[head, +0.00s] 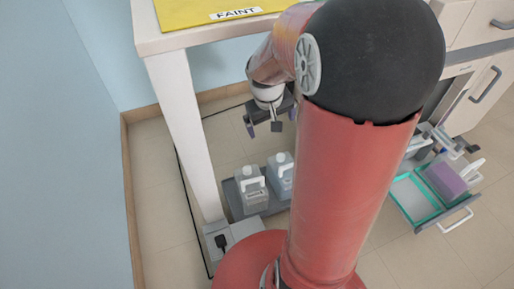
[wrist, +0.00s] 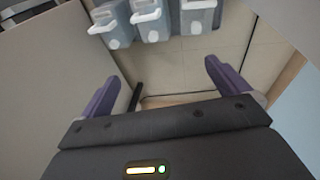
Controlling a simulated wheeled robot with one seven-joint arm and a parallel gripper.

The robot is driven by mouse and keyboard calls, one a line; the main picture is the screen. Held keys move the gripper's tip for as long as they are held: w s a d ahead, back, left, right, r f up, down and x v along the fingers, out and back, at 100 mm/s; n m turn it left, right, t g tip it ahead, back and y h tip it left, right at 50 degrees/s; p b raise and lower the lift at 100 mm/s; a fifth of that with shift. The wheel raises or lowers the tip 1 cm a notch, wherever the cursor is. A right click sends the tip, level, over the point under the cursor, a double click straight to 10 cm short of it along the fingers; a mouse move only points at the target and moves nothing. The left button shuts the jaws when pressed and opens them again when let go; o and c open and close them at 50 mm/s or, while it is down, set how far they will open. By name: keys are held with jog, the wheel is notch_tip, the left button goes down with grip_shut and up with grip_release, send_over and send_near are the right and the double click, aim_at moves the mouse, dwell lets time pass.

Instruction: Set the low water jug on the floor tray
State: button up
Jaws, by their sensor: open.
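A dark grey floor tray (head: 230,198) lies under the table. Two pale grey jugs with white handles stand on it, a front jug (head: 255,200) with a label and a back jug (head: 279,184) partly behind my arm. In the wrist view three jugs line the top edge: a left jug (wrist: 112,29), a middle jug (wrist: 151,24) and a right jug (wrist: 197,18). I cannot tell which is the low water jug. My gripper (head: 271,127) is open and empty, above and behind the tray jugs in the head view. Its purple fingers (wrist: 162,76) are apart from the jugs.
At right an open green-edged drawer (head: 407,200) holds a purple container (head: 445,180). A blue wall (head: 65,150) bounds the left.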

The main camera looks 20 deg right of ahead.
jog(key=s+a+r+t+y, duration=0.1)
jog(key=s+a+r+t, duration=0.1)
jog(key=s+a+r, duration=0.4)
jog(key=s+a+r+t+y, duration=0.1)
jog(key=s+a+r, duration=0.5)
jog(key=s, duration=0.3)
jog(key=shift+s+t, duration=0.4)
jog(key=shift+r, duration=0.1)
